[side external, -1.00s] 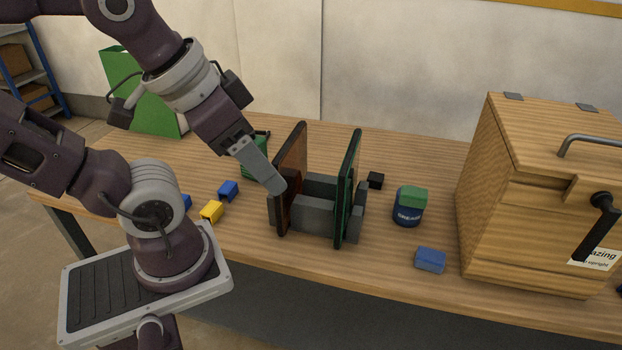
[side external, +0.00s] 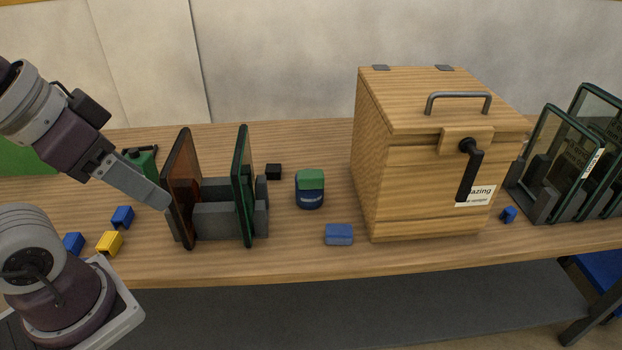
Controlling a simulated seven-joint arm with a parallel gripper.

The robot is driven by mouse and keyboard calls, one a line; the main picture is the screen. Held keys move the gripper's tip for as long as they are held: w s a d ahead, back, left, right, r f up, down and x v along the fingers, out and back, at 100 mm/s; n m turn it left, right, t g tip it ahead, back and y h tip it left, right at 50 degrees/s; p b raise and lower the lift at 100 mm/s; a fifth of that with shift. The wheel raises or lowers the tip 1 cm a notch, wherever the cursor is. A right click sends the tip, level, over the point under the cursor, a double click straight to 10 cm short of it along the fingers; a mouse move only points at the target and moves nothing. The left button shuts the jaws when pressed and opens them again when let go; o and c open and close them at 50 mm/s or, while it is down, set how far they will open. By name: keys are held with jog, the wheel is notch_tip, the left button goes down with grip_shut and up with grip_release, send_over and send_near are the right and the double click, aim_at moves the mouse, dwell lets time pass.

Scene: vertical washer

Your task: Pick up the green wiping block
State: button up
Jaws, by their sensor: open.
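A green block (side external: 310,179) sits on top of a dark blue tin (side external: 309,199) in the middle of the table, right of the glass rack. It looks like the wiping block. My gripper (side external: 163,203) is at the left, pointing down and right, beside the amber pane at the rack's left side. I see its fingers edge-on, so the gap between them is hidden; it is open, and no object shows held. Whether it touches the pane I cannot tell. The rack stands between my gripper and the green block.
The grey rack (side external: 216,221) holds an upright amber pane (side external: 182,190) and green-edged pane (side external: 243,190). A wooden box (side external: 440,150) with a crank stands right of the tin.

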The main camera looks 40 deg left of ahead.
jog(key=o, duration=0.5)
jog(key=w+d+n+t+h, duration=0.15)
jog(key=w+d, duration=0.25)
jog(key=w, duration=0.7)
jog(key=w+d+n+t+h, duration=0.15)
jog(key=w+d, duration=0.35)
jog(key=w, duration=0.6)
jog(key=n+y, duration=0.5)
jog(key=y, duration=0.1)
send_over(312, 179)
jog(key=s+d, duration=0.2)
jog(key=d, duration=0.7)
notch_tip(312, 179, down, 15)
jog(key=a+f+y, duration=0.1)
jog(key=f+y, duration=0.1)
jog(key=a+f+y, duration=0.2)
jog(key=s+a+f+n+y, duration=0.1)
jog(key=a+f+y, duration=0.1)
jog(key=f, duration=0.1)
jog(key=shift+a+t, duration=0.2)
jog(key=shift+t, duration=0.2)
jog(key=shift+a+f+y, duration=0.15)
jog(key=shift+a+y, duration=0.15)
jog(key=shift+a, duration=0.05)
jog(key=x, duration=0.6)
jog(key=shift+w+a+f, duration=0.2)
jog(key=shift+c, duration=0.6)
